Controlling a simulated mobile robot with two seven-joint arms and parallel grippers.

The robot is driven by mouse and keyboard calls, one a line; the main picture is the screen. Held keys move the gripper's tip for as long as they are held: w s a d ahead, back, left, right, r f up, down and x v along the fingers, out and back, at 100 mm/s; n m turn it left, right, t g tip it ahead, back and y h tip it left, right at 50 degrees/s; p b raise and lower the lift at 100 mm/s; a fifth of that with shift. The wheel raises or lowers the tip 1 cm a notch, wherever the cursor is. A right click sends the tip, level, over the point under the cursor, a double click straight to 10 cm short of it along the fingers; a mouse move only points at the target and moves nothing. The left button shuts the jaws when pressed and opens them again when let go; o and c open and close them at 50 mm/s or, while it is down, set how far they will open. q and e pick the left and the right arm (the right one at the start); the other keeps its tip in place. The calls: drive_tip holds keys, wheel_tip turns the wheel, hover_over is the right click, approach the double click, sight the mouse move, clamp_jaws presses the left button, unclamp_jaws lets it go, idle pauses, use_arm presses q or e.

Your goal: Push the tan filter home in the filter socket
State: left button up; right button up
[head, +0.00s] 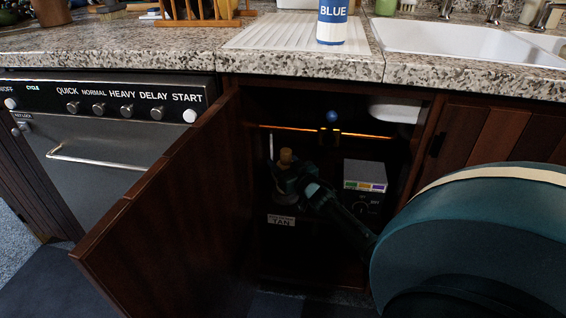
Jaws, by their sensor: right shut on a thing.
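The inside of the open under-sink cabinet is dark. The tan filter (285,157) shows as a small tan top rising above my right gripper (286,176). That gripper reaches in from the right and is shut on the filter, hiding its middle. A pale rounded piece (284,198) shows below the gripper; I cannot tell whether it is the filter's lower part or the socket. A white label reading TAN (281,220) sits below it. How the filter meets the socket is hidden. My left gripper is not in view.
The open cabinet door (165,210) stands to the left of the opening. A grey control box (365,176) with coloured marks stands right of the gripper. A blue knob (333,116) is on the pipe above. A dishwasher (115,140) is at left.

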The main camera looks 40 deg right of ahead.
use_arm(q)
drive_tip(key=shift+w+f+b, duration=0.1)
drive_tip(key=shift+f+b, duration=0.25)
drive_tip(key=shift+b, duration=0.5)
use_arm(e)
drive_tip(key=shift+f, duration=1.05)
drive_tip(key=o, duration=0.7)
drive_tip(key=shift+c, duration=0.2)
drive_tip(key=shift+o, duration=0.8)
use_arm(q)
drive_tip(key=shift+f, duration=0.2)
use_arm(e)
drive_tip(key=o, duration=0.4)
drive_tip(key=shift+c, duration=0.2)
drive_tip(key=shift+f, duration=0.1)
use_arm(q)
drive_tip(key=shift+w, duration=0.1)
